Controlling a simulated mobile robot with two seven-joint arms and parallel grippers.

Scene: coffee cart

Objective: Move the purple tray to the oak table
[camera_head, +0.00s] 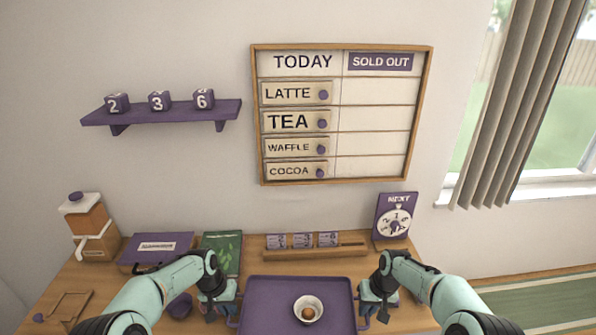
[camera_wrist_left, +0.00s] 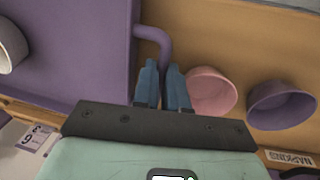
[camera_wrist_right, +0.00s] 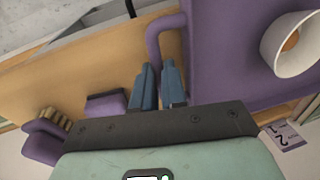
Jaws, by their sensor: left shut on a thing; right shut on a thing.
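The purple tray (camera_head: 270,290) is between my two grippers in the head view, with a white bowl (camera_head: 308,308) on it that has something brown inside. My left gripper (camera_head: 222,303) is shut on the tray's left handle, and the blue fingers (camera_wrist_left: 163,82) close on the purple handle (camera_wrist_left: 165,42) in the left wrist view. My right gripper (camera_head: 376,302) is shut on the right handle; its fingers (camera_wrist_right: 158,82) and the handle (camera_wrist_right: 155,42) show in the right wrist view. Whether the tray touches the wooden surface under it cannot be told.
The wooden counter (camera_head: 75,270) carries a grinder (camera_head: 95,228), a purple case (camera_head: 155,252), a green book (camera_head: 225,247), a card rack (camera_head: 315,250) and a dial sign (camera_head: 395,215). A pink bowl (camera_wrist_left: 210,92) and a purple bowl (camera_wrist_left: 282,105) stand beside the left handle. Green-striped floor covering (camera_head: 545,300) lies right.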

